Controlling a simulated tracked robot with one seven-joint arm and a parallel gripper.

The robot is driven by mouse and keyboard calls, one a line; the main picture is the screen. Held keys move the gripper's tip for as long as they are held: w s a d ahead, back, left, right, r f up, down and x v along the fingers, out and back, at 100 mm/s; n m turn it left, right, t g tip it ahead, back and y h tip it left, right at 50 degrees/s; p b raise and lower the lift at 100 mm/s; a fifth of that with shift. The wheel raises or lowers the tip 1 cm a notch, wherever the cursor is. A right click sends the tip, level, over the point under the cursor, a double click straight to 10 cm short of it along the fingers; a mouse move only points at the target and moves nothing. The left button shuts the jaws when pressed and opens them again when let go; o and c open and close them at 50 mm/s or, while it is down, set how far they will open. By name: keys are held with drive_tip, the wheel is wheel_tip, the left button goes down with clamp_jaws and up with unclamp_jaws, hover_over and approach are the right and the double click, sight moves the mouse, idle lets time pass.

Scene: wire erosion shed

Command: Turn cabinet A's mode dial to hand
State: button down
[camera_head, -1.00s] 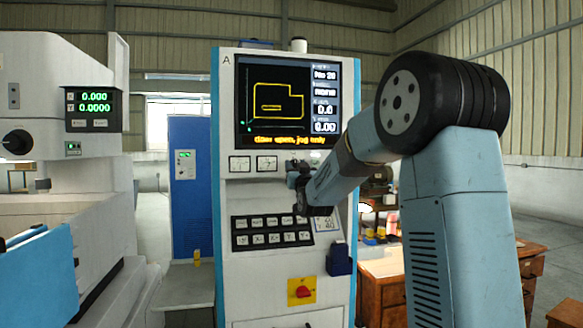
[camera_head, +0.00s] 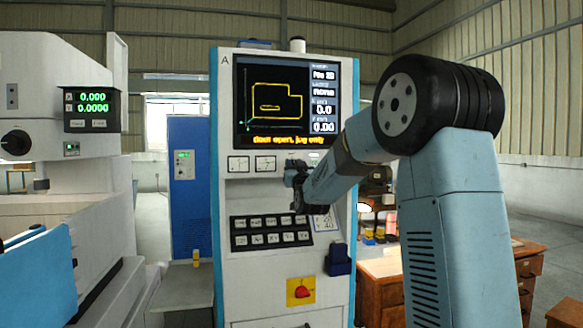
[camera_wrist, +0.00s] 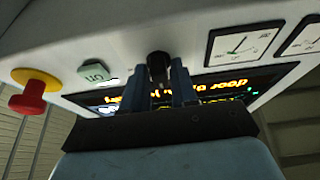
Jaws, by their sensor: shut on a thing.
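Cabinet A (camera_head: 285,205) is a white machine cabinet with blue edges and the letter A at its top left. My gripper (camera_head: 291,178) is at its front panel, below the screen (camera_head: 273,103) and above the keypad. In the wrist view, my gripper (camera_wrist: 158,82) has its two fingers on either side of a small black knob (camera_wrist: 158,60), which looks like the mode dial, and is shut on it. The knob's markings and pointer cannot be made out. In the head view the gripper and wrist hide the knob.
Two gauges (camera_head: 252,164) sit left of my gripper. The wrist view shows a red mushroom button (camera_wrist: 28,100) and a pale green button (camera_wrist: 94,72) beside the knob. A keypad (camera_head: 271,232) and a red switch on a yellow plate (camera_head: 301,291) are lower. A wooden desk (camera_head: 384,290) stands to the right.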

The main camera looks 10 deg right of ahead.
drive_tip(key=shift+a+m, duration=0.15)
drive_tip(key=shift+m, duration=0.15)
drive_tip(key=shift+m+g+h, duration=0.7)
drive_tip(key=shift+m+h, duration=0.4)
drive_tip(key=shift+m, duration=1.8)
drive_tip(key=shift+m+g+h, duration=0.7)
drive_tip(key=shift+m+h, duration=0.4)
drive_tip(key=shift+m, duration=1.8)
drive_tip(key=shift+m+g+h, duration=0.7)
drive_tip(key=shift+m+h, duration=0.4)
drive_tip(key=shift+m, duration=2.1)
drive_tip(key=c, duration=1.1)
unclamp_jaws()
drive_tip(key=shift+o, duration=0.2)
